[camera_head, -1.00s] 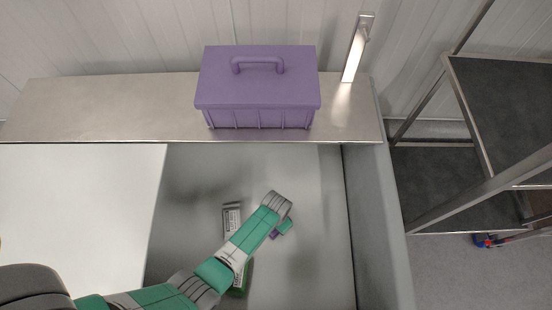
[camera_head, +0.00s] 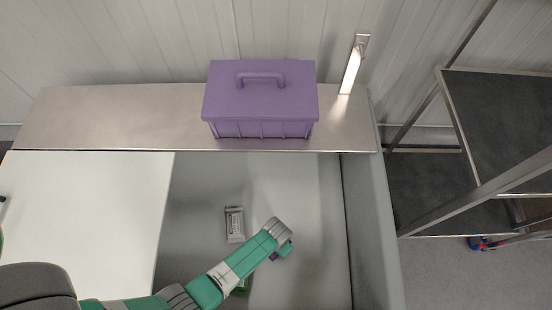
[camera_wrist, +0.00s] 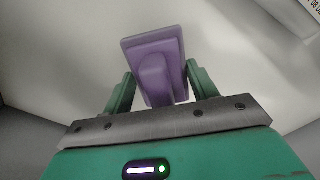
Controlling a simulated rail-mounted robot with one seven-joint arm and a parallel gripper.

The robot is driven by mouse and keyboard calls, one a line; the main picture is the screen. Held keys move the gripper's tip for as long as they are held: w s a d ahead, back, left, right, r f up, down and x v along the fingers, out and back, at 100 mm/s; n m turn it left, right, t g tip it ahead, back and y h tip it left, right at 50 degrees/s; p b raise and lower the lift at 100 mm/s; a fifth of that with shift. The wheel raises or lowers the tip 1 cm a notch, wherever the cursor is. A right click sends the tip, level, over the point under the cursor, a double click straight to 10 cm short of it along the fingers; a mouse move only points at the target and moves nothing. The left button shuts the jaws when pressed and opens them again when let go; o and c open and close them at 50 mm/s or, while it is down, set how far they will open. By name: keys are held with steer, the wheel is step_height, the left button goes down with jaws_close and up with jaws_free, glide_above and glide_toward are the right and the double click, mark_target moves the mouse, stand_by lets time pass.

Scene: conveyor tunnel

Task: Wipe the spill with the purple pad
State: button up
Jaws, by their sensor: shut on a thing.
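My gripper (camera_wrist: 160,90) is shut on the purple pad (camera_wrist: 154,62). The pad sits between its two green fingers in the wrist view, with its broad flat plate beyond the fingertips. In the head view, my gripper (camera_head: 284,249) is over the grey sunken floor, and only a small purple bit of the pad (camera_head: 273,256) shows beside it. I cannot tell whether the pad touches the floor. I cannot make out a clear spill in these frames; my arm hides part of the floor.
A grey labelled item (camera_head: 235,224) lies on the floor left of my gripper. A white panel (camera_head: 85,220) is at left, and a grey side wall (camera_head: 372,235) at right. A purple lidded box (camera_head: 261,98) stands on the metal shelf (camera_head: 110,117) behind. A rack (camera_head: 515,130) stands far right.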

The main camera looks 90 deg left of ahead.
steer(key=shift+r+p, duration=2.4)
steer(key=shift+r, duration=0.35)
